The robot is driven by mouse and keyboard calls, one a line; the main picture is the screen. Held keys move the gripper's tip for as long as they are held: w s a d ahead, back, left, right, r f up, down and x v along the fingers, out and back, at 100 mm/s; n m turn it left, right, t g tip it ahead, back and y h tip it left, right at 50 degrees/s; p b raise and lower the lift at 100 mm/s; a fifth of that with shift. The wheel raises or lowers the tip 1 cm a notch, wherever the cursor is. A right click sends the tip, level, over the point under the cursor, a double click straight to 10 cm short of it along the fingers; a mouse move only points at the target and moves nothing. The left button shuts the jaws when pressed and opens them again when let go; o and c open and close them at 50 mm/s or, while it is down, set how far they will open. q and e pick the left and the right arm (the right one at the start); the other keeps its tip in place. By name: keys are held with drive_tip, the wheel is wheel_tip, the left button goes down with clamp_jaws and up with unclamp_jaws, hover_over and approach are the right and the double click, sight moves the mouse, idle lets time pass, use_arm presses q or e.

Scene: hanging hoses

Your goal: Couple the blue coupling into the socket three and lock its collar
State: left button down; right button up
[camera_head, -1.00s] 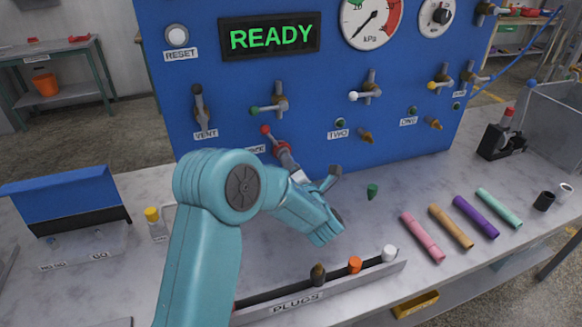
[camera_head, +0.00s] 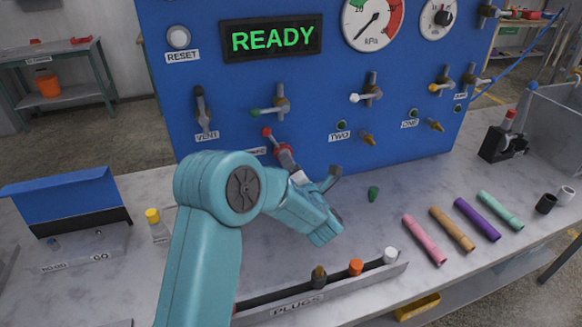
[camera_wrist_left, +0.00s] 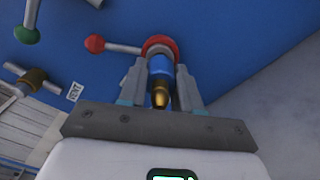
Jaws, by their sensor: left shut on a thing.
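My left gripper (camera_wrist_left: 157,90) is shut on the blue coupling (camera_wrist_left: 160,66). The coupling's brass end (camera_wrist_left: 160,95) points back toward the wrist camera. Its far end meets the red collar (camera_wrist_left: 158,43) of a socket on the blue panel. In the head view that red collar (camera_head: 283,150) sits low on the panel beside a partly hidden label, and my left arm covers the coupling. A lever with a red ball (camera_wrist_left: 95,43) sticks out beside the collar. I cannot tell how deep the coupling sits or whether the collar is locked. My right gripper is in neither view.
The panel display (camera_head: 270,38) reads READY. Sockets TWO (camera_head: 368,138) and ONE (camera_head: 436,125) are to the right. A plugs tray (camera_head: 330,283) lies in front. A green plug (camera_head: 373,193) and several coloured tubes (camera_head: 476,218) lie on the bench. A blue-lidded box (camera_head: 65,205) stands left.

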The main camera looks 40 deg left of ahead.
use_arm(q)
drive_tip(key=shift+x, duration=0.85)
idle(0.5)
drive_tip(key=shift+r, duration=0.15)
drive_tip(key=c, duration=0.7)
unclamp_jaws()
drive_tip(key=shift+a, duration=0.1)
drive_tip(key=b+v, duration=0.2)
drive_tip(key=v, duration=1.4)
drive_tip(key=shift+s, duration=0.1)
